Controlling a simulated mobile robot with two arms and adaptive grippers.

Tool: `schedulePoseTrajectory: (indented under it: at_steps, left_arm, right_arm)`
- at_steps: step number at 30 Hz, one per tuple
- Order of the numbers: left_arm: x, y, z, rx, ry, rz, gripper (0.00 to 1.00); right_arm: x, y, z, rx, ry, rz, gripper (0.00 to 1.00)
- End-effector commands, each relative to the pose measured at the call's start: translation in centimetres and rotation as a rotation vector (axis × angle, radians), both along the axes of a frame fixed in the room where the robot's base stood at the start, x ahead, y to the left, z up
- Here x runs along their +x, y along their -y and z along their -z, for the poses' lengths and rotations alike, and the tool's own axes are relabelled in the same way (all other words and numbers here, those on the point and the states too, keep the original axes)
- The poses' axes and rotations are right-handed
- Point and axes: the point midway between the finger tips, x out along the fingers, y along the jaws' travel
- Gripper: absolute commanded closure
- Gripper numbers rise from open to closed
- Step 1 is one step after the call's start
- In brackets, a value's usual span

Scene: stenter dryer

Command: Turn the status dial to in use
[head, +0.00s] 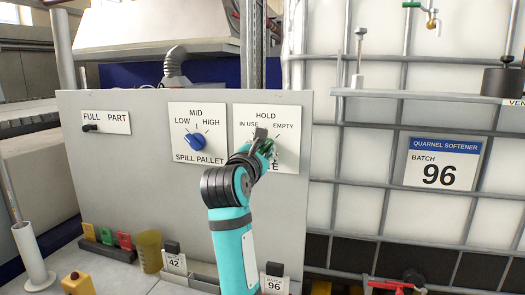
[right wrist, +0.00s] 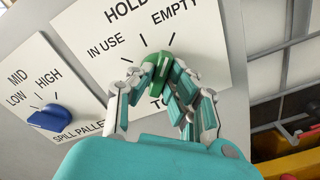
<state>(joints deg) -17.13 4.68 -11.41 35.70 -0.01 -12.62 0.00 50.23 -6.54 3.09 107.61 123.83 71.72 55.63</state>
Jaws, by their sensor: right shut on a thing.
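The status dial is a green knob (right wrist: 157,74) on a white plate (right wrist: 205,72) marked HOLD at the top, IN USE to the left and EMPTY to the right. In the head view, a bit of the green knob (head: 267,147) shows past my right gripper (head: 264,143). In the right wrist view, my right gripper (right wrist: 160,84) has its fingers on both sides of the knob and is shut on it. The knob's ridge seems to lean toward the EMPTY mark, but the fingers partly cover it. My left gripper is not in view.
Left of the status plate are a blue spill pallet dial (head: 195,142) and a black FULL/PART switch (head: 90,128). A caged tank with a batch 96 label (head: 442,163) stands to the right. Below the panel are colored tags (head: 106,236), a yellow cup (head: 149,251) and a yellow box (head: 77,284).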

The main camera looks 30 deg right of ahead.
Motion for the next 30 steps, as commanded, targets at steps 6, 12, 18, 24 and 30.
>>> schedulePoseTrajectory:
  at_steps: [6, 12, 18, 24, 30]
  left_arm:
    - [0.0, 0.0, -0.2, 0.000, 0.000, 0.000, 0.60]
    - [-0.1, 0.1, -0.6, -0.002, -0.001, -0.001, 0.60]
    - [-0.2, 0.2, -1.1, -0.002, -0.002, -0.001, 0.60]
    - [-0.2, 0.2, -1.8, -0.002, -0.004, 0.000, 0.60]
    - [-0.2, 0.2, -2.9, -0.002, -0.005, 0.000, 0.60]
  right_arm:
    - [0.1, -0.1, 0.0, -0.091, -0.111, -0.003, 1.00]
    - [0.2, -0.2, -0.1, -0.211, -0.251, -0.002, 1.00]
    - [0.2, -0.2, -0.2, -0.334, -0.397, -0.002, 1.00]
    - [0.3, -0.2, -0.3, -0.458, -0.541, -0.001, 1.00]
    - [0.4, -0.3, -0.3, -0.583, -0.685, -0.001, 1.00]
